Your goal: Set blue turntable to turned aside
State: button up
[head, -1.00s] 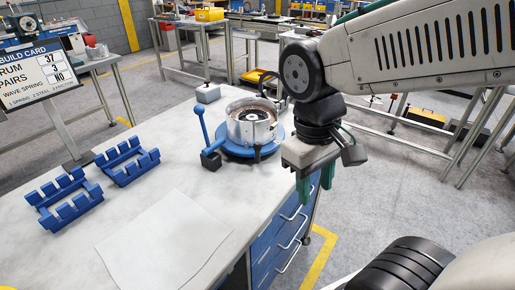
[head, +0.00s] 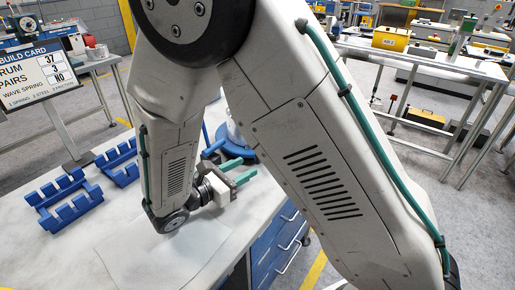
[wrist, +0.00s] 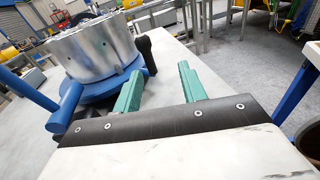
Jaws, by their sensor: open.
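The blue turntable (wrist: 100,95) is a low round blue base under a silver metal drum (wrist: 95,52), left of my fingers in the wrist view. A blue rod (wrist: 28,90) slants in from the left edge beside a short blue cylinder. A black part (wrist: 147,50) stands at the drum's right side. My gripper (wrist: 160,76) is open and empty, its green fingers apart beside the turntable. I cannot tell whether they touch it. In the head view my gripper (head: 249,166) lies low over the bench, and my arm hides most of the turntable and drum.
Two blue slotted racks (head: 64,200) sit on the left of the white bench. A pale sheet (head: 125,250) lies at the front. A build card (head: 32,72) stands at the far left. Blue drawers (head: 270,245) are below the bench's right edge.

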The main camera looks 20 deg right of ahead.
aim_at(255, 150)
jog(key=shift+w+a+r+n+t, duration=0.3)
jog(key=shift+w+r+t, duration=0.2)
jog(key=shift+w+r, duration=0.2)
jog(key=shift+w+d+r, duration=0.1)
jog(key=shift+r, duration=0.15)
jog(key=x, duration=0.7)
jog(key=shift+w+d, duration=0.1)
jog(key=shift+d, duration=0.2)
grip_shut()
